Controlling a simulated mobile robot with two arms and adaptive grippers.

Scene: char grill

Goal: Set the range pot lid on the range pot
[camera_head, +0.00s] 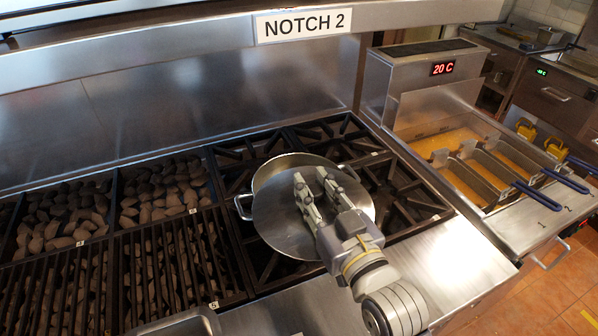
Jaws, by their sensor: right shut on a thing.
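The range pot (262,174) is a wide steel pot with side handles, standing on the range burners. Its back rim and part of its inside show. The range pot lid (281,226) is a round, flat steel disc that hides the front of the pot. My right gripper (311,182) reaches in from the lower right and is shut on the lid, with its fingers over the lid's top. The lid lies offset toward the front right of the pot's rim. I cannot tell whether lid and pot touch. My left gripper is not in view.
Black burner grates (398,190) surround the pot. Charcoal trays (165,190) and a grill grate (180,260) lie to the left. A fryer with baskets (480,170) stands at the right. The steel ledge (450,262) at the right front is clear.

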